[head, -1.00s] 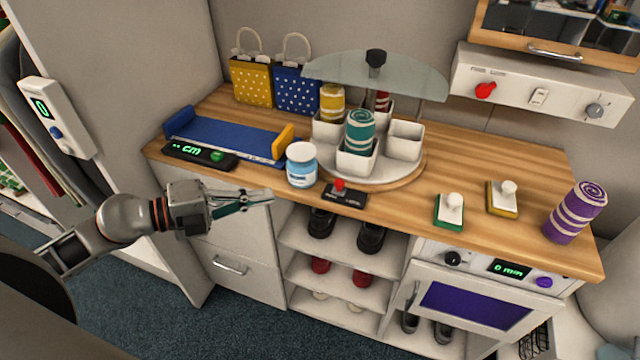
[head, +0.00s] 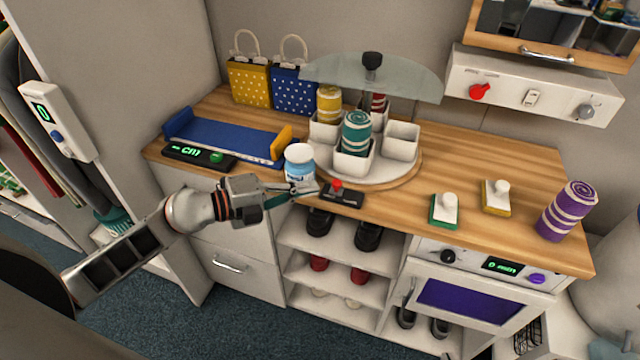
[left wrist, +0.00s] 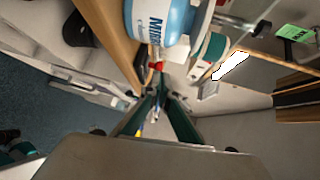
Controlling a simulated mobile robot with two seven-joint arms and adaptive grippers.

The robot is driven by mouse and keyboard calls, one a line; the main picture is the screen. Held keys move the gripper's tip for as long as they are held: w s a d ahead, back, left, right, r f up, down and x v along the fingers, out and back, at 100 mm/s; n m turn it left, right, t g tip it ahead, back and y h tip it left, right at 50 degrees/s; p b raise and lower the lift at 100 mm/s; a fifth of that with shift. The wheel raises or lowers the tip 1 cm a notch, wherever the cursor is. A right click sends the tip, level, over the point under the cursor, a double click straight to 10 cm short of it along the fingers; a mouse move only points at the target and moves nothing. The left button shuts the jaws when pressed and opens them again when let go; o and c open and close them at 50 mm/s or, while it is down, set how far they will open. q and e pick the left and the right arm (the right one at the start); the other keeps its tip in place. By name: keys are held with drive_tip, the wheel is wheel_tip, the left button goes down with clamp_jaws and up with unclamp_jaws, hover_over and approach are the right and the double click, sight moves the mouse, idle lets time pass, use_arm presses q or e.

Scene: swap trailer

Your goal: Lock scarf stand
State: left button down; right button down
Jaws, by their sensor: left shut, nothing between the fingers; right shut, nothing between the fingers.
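The scarf stand is a round turntable (head: 385,178) with white cups, under a half-round glass top with a black knob (head: 372,60). A teal rolled scarf (head: 356,132), a yellow one (head: 329,104) and a red one (head: 378,102) stand upright in cups. The front right cup (head: 401,142) looks empty. A black block with a red lever (head: 338,185) sits at the counter's front edge before the stand. My left gripper (head: 312,188) is shut and empty, its tips just left of this block; contact cannot be told. The red lever also shows in the left wrist view (left wrist: 156,66). My right gripper is not in view.
A white-and-blue jar (head: 300,162) stands close behind my left gripper. A blue measuring tray (head: 225,136) lies to the left. A green-based stamp (head: 445,209), a yellow-based stamp (head: 496,198) and a purple rolled scarf (head: 568,211) are on the right. Open shelves with shoes are below.

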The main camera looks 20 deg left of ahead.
sight(338, 184)
use_arm(q)
drive_tip(key=shift+x, duration=1.75)
use_arm(e)
drive_tip(key=shift+r, duration=0.1)
drive_tip(key=shift+r, duration=0.1)
